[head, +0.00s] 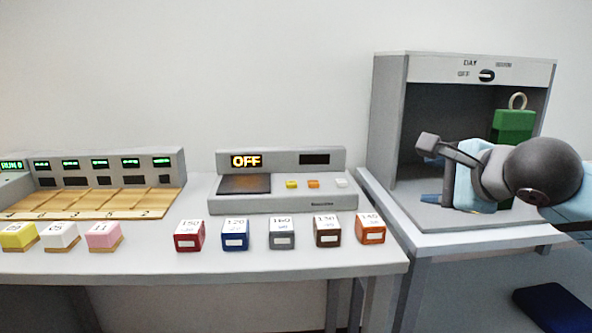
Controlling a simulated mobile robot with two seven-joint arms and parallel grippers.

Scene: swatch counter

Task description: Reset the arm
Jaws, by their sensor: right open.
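My right arm comes in from the right edge, with its dark round wrist in front of the light booth (390,120). My right gripper (440,158) is open at the booth's open front and points left. One grey fingertip shows clearly; the other is hard to make out. I see nothing held between the fingers. Light blue and darker blue parts show beside and below the gripper; I cannot tell whether they are all mine. My left gripper is not in view.
A green block with a ring (514,122) stands in the booth. A device reading OFF (282,203), a display rack with wooden slots (110,165) and several coloured blocks, including an orange one (370,230), stand on the grey counter (240,262). The counter's front strip is clear.

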